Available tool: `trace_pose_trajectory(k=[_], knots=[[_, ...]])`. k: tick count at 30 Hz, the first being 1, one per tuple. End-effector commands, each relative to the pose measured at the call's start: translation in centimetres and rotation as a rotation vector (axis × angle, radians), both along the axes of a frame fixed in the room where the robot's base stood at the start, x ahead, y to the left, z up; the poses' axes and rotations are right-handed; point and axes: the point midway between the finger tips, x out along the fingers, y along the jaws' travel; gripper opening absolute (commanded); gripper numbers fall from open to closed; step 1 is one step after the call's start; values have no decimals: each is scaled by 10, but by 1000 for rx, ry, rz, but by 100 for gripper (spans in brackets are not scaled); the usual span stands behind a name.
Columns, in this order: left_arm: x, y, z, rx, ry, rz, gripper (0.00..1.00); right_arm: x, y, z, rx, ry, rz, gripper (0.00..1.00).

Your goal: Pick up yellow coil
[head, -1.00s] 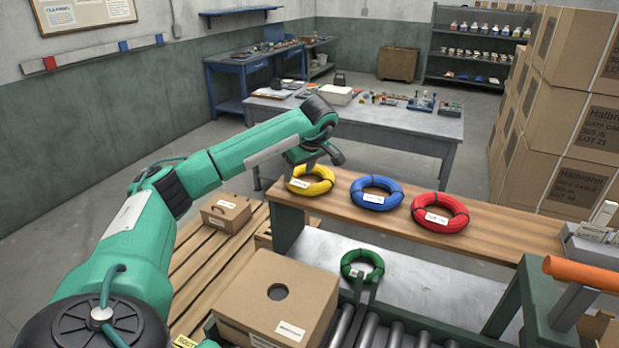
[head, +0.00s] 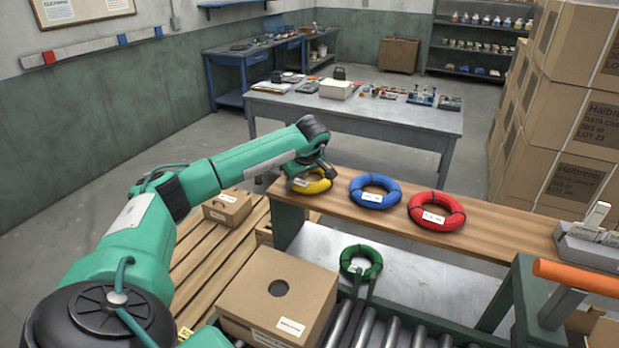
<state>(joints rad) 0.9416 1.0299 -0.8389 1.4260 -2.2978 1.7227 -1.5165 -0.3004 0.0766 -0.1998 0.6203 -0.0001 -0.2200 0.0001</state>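The yellow coil (head: 313,187) lies at the left end of the wooden bench top, with a white label on its near left side. My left gripper (head: 319,172) is right over it, pointing down, and covers much of its upper and right part. The fingertips are small, dark and partly hidden, so I cannot tell whether they are open, shut or touching the coil. My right gripper is not in view.
A blue coil (head: 375,191) and a red coil (head: 436,211) lie to the right on the wooden bench top (head: 500,228). A green coil (head: 361,262) sits lower, near the rollers (head: 391,334) and a cardboard box (head: 279,296). Stacked cartons (head: 570,120) stand at right.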

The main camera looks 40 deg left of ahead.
Motion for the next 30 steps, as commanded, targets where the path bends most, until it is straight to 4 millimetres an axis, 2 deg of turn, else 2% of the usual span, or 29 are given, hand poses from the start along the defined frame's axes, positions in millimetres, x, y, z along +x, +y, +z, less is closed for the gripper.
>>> trace_pose_trajectory(k=[1, 3, 4, 14, 19, 23, 30], knots=[[0, 0, 0, 0, 0, 0, 17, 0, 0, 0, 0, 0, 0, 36], [0, 0, 0, 0, 0, 0, 3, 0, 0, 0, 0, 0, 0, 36], [0, 0, 0, 0, 0, 0, 0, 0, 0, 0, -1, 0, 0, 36], [0, 0, 3, 1, -3, 1, 0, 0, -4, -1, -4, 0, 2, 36], [1, 1, 13, 1, -4, 2, 0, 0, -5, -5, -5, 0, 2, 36], [1, 1, 30, 1, -7, 1, 0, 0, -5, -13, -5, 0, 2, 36], [1, 0, 90, -1, -10, 1, 0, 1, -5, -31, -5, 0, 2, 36]])
